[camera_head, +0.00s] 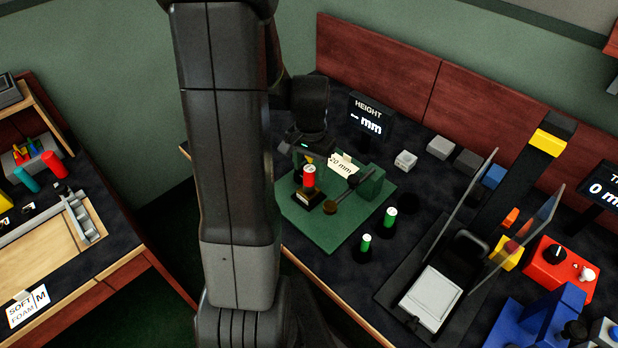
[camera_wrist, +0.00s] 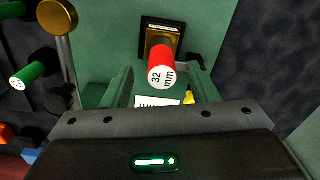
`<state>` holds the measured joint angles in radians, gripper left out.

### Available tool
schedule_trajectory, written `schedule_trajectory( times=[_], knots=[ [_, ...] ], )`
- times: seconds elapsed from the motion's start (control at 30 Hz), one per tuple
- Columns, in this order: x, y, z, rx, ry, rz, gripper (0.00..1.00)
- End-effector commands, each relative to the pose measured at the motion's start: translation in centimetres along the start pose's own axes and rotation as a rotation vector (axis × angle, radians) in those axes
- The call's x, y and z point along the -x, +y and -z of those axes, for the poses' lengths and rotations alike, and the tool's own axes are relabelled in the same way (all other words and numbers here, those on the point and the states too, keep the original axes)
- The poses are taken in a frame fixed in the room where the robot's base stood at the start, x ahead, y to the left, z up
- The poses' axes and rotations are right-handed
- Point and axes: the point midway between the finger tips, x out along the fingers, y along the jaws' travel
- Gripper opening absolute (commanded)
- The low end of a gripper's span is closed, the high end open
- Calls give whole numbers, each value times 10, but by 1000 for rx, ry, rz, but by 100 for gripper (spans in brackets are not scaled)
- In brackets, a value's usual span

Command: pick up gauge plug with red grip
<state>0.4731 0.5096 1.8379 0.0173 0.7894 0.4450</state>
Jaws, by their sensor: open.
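The gauge plug with the red grip (camera_head: 309,176) stands upright at a dark base with a brass-coloured plate, on the green mat (camera_head: 355,222). In the wrist view the red plug (camera_wrist: 160,66) shows its white end, marked 32 mm, facing the camera. My gripper (camera_head: 304,153) is just above and behind it in the head view. In the wrist view its two greenish fingers (camera_wrist: 161,82) are apart, one on each side of the red grip, with visible gaps. The gripper is open and holds nothing. The plug's lower part is partly hidden.
Two green-gripped plugs (camera_head: 390,216) stand right of the mat. The height display (camera_head: 367,115) stands behind. A conveyor with clear side panels lies further right.

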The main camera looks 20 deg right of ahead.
Motion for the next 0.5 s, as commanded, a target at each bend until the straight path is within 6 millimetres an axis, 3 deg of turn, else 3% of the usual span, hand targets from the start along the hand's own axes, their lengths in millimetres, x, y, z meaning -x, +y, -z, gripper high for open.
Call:
schedule_trajectory(
  times=[0.23, 0.5],
  knots=[
    [-16, 0, 0, 0, -2, -1, 54],
    [-50, -2, 1, 0, -2, -1, 54]
  ],
)
